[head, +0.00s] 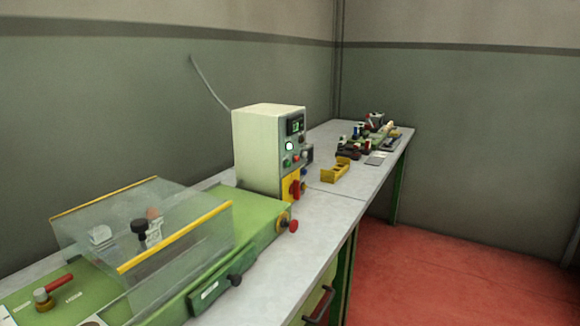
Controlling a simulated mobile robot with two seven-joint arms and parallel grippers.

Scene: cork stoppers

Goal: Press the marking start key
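A cream control box (258,150) stands on the bench in the middle of the head view. Its front has a small dark display (296,125), a brightly lit whitish-green round button (289,146), and a few smaller green and red buttons below. A red rotary switch (294,189) on a yellow plate sits at the bottom of the front. Labels are too small to read, so I cannot tell which button is the marking start key. Neither of my grippers is in view.
A green machine (258,207) with a clear, yellow-edged guard (175,232) and a red knob (293,226) fills the near left of the grey bench (318,215). A yellow holder (335,171) and several small items lie beyond. The red floor (440,280) at right is clear.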

